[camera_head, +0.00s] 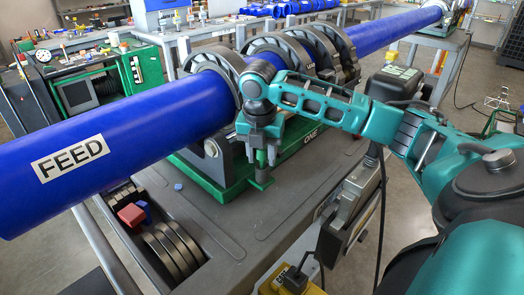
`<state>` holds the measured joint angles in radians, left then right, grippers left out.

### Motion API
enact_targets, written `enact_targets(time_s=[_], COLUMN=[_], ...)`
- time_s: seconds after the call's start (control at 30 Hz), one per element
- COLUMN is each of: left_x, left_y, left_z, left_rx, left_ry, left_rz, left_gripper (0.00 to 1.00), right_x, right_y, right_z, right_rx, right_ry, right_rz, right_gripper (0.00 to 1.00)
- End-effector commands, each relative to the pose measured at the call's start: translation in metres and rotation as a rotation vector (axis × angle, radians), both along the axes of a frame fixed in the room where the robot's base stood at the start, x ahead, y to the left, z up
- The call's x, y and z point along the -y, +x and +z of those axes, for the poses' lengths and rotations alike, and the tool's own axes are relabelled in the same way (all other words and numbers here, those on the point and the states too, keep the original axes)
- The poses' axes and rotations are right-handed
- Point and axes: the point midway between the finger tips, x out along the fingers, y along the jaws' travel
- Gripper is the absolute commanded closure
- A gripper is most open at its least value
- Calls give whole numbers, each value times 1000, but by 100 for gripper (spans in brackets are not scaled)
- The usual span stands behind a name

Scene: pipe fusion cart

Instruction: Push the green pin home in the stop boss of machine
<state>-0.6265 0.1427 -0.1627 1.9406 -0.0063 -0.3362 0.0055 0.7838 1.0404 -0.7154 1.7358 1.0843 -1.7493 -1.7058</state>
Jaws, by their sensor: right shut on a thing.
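My right gripper (262,148) points down beside the front of the fusion machine (225,187), below the blue pipe. It is shut on the green pin (261,173), which shows upright below the fingers with a wider green part at its lower end. The stop boss cannot be made out clearly behind the gripper and pin, so I cannot tell how deep the pin sits. The machine has a green base marked "ONE" and dark ring clamps around the pipe. My left gripper is not in view.
The blue pipe (130,133) marked "FEED" runs across the view, close above my gripper. The grey cart top (225,240) is mostly clear in front. A red block (131,214) and dark rings (172,250) lie at the cart's left. A grey control box (348,213) hangs at its right side.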

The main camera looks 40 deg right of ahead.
Motion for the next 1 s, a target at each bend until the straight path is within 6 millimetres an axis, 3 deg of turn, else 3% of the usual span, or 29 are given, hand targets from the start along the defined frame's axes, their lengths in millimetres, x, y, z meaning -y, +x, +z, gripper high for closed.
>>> enact_targets(time_s=[0.4, 0.43, 0.7, 1.0], left_x=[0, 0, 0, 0], left_y=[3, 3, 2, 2], left_z=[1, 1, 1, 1], left_rx=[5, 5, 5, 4], left_ry=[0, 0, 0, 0], left_rz=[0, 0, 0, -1], left_gripper=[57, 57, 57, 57], right_x=[0, 0, 0, 0], right_y=[0, 0, 0, 0], right_z=[-2, -1, -1, 1], right_rx=[0, 0, 0, 1], right_ry=[0, 0, 0, -1], right_rz=[0, 0, 0, 0], right_gripper=[99, 57, 31, 30])
